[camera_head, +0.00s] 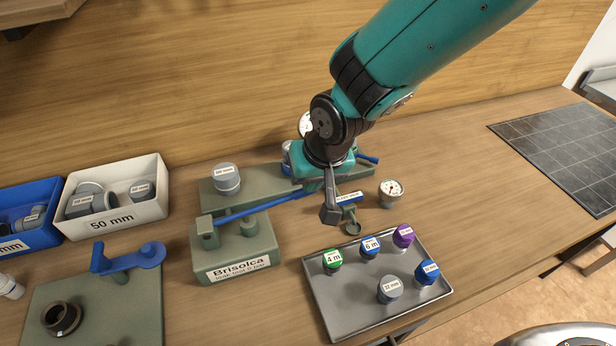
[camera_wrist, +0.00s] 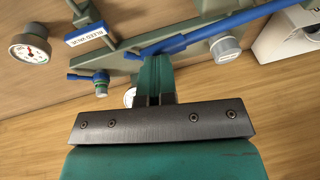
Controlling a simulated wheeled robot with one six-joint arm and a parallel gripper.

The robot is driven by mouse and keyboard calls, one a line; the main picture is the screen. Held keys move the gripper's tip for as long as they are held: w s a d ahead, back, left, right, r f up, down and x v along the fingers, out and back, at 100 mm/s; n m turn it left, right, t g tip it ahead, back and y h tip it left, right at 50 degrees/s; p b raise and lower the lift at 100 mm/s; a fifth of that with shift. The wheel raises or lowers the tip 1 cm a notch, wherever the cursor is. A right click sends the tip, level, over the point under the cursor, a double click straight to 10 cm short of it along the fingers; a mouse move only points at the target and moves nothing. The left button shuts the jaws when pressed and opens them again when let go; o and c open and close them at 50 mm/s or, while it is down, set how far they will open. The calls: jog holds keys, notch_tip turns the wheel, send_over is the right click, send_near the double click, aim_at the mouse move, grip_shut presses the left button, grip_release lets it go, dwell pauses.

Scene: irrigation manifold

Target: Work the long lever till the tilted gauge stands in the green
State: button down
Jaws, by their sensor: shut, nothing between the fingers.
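The long blue lever (camera_head: 262,207) slants over the green pump base (camera_head: 235,257). In the wrist view the lever (camera_wrist: 215,30) crosses the top, its near end by my fingertips. My gripper (camera_head: 330,213) is shut and empty, pointing down by the lever's right end. In the wrist view my gripper (camera_wrist: 154,62) overlaps that end; contact is unclear. A round gauge (camera_head: 390,188) with a tilted face stands right of my gripper, also in the wrist view (camera_wrist: 30,50). Its needle is too small to read. A second gauge (camera_head: 305,124) is partly hidden behind my arm.
The bleed valve label (camera_head: 348,197) is close beside my gripper. A grey tray (camera_head: 318,292) with several coloured caps lies in front. White (camera_head: 150,205) and blue (camera_head: 45,237) fitting bins stand left. The table at right is clear up to a dark tiled panel (camera_head: 565,150).

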jog(key=b+v, duration=0.2)
jog(key=v, duration=0.8)
jog(key=shift+d, duration=0.2)
jog(key=s+d+r+n+g+y, duration=0.1)
jog(key=s+d+r, duration=0.4)
jog(key=s+d, duration=0.7)
jog(key=s+n+g, duration=0.1)
jog(key=s+n, duration=0.1)
jog(key=s, duration=0.1)
jog(key=shift+d+g, duration=0.3)
jog(key=shift+s+r, duration=0.1)
jog(key=shift+r, duration=0.05)
